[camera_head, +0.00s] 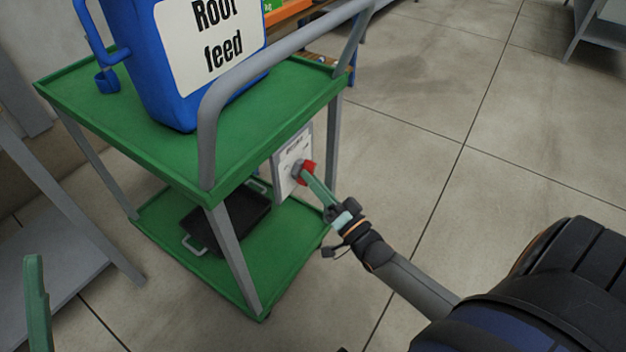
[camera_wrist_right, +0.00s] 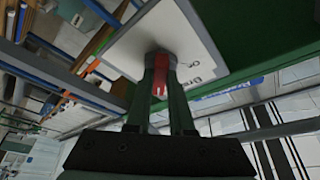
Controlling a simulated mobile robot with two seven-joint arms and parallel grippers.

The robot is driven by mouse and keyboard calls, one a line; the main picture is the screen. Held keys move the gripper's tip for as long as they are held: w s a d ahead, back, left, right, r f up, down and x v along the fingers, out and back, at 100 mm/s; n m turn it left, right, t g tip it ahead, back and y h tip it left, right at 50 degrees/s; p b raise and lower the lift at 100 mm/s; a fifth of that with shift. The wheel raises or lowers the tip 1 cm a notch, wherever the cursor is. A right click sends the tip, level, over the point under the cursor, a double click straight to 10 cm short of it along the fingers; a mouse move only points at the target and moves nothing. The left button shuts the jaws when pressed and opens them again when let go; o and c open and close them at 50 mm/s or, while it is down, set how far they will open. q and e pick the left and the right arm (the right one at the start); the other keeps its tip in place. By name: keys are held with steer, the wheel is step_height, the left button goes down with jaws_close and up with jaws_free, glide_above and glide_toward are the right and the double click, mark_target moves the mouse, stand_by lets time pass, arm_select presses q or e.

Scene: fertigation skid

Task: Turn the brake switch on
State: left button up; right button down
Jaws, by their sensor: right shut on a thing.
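The brake switch shows as a red handle (camera_head: 307,172) on a white plate (camera_head: 290,160) at the side of the green cart. My right gripper (camera_head: 312,180) is at the switch, its green fingers shut on the red handle. In the right wrist view the red handle (camera_wrist_right: 160,82) sits between the two fingers, in front of the white plate (camera_wrist_right: 190,35) with partly legible lettering. The fingers hide part of the handle, so its exact setting is hard to tell. At the lower left of the head view, a green finger-like part (camera_head: 37,300) of my left gripper shows.
The green cart (camera_head: 240,150) carries a blue "Root feed" canister (camera_head: 175,75) on top and a black tray (camera_head: 230,220) on its lower shelf. A grey handrail (camera_head: 270,60) rises above the plate. A grey bench (camera_head: 40,250) stands at left.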

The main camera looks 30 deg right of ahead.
stand_by(0.4)
arm_select(q)
steer(key=f+b, duration=0.1)
steer(key=s+h+b, duration=0.1)
steer(key=b, duration=0.1)
steer(key=shift+d+f+m+h, duration=0.25)
steer(key=shift+f+m+h, duration=0.05)
steer(key=shift+f+m, duration=0.1)
arm_select(e)
steer(key=n+g+y, duration=0.1)
steer(key=n+y, duration=0.2)
steer(key=n, duration=0.5)
steer(key=d+n+g+y, duration=0.1)
steer(key=n+y, duration=0.3)
steer(key=n, duration=0.4)
steer(key=n+g+y, duration=0.2)
steer(key=n+y, duration=0.1)
steer(key=n, duration=0.6)
steer(key=shift+w+d+y, duration=0.2)
steer(key=shift+w+y, duration=0.1)
steer(key=shift+y, duration=0.1)
steer(key=shift+n+g, duration=0.3)
steer(key=shift+n, duration=0.1)
steer(key=c, duration=0.8)
jaws_free()
